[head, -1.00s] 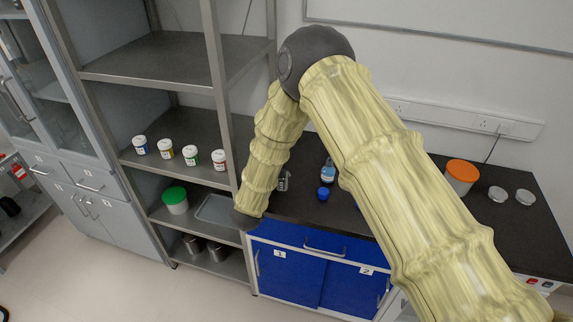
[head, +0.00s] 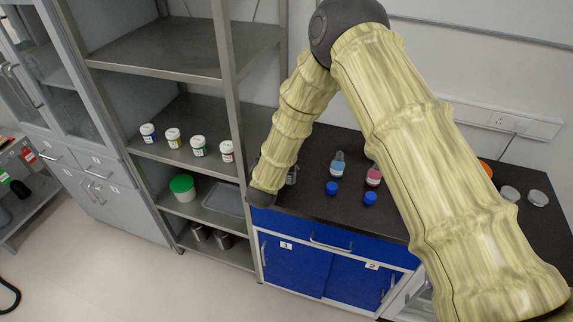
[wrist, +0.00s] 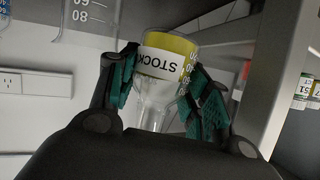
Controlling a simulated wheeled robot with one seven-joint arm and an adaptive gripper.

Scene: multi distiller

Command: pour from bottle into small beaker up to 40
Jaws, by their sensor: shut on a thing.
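In the wrist view my gripper (wrist: 160,95) is shut on a clear bottle (wrist: 158,95) with a yellow and white label that reads STOCK. The lettering is upside down in this view. In the head view my gripper and the held bottle are hidden by my arm. A small clear vessel (head: 291,175) shows beside my forearm.
On the dark bench stand a blue-liquid bottle (head: 338,166), a pink-liquid bottle (head: 374,177) and blue caps (head: 332,188). The metal shelf (head: 234,120) with several labelled jars (head: 198,147) stands close left of my forearm. Clear dishes (head: 537,198) lie at far right.

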